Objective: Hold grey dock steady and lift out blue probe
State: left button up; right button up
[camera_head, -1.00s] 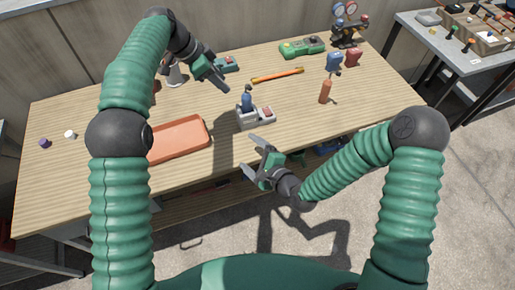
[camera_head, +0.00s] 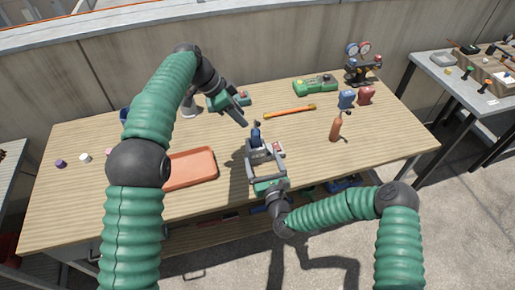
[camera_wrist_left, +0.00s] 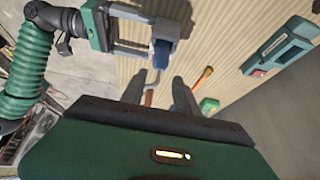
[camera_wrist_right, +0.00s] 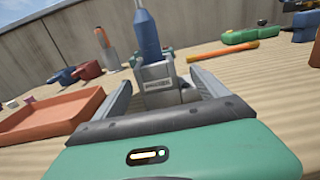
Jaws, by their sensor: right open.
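The grey dock (camera_head: 264,154) stands on the wooden table. The blue probe (camera_head: 255,135) stands upright in it; both also show in the right wrist view, the dock (camera_wrist_right: 158,78) with a label and the probe (camera_wrist_right: 147,35) rising from it. My right gripper (camera_head: 265,164) is open, at the table's front side, with its fingers on either side of the dock; I cannot tell whether they touch it. My left gripper (camera_head: 242,112) is open and empty, above the table behind the probe. The probe (camera_wrist_left: 162,53) appears just beyond its fingers in the left wrist view.
An orange tray (camera_head: 190,168) lies left of the dock. An orange-yellow bar (camera_head: 290,110), a green device (camera_head: 315,85) and a gauge stand (camera_head: 362,65) are farther back. A brown bottle (camera_head: 336,127) and blue and red items stand at right. The table's front right is clear.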

aim_at(256, 147)
jog(key=x, duration=0.6)
jog(key=shift+s+a, duration=0.15)
jog(key=shift+a, duration=0.45)
jog(key=shift+d, duration=0.3)
jog(key=shift+c, duration=0.6)
jog(key=shift+d, duration=0.15)
jog(key=c, duration=0.5)
jog(key=shift+a, duration=0.25)
jog(key=c, duration=0.9)
jog(key=shift+c, duration=1.2)
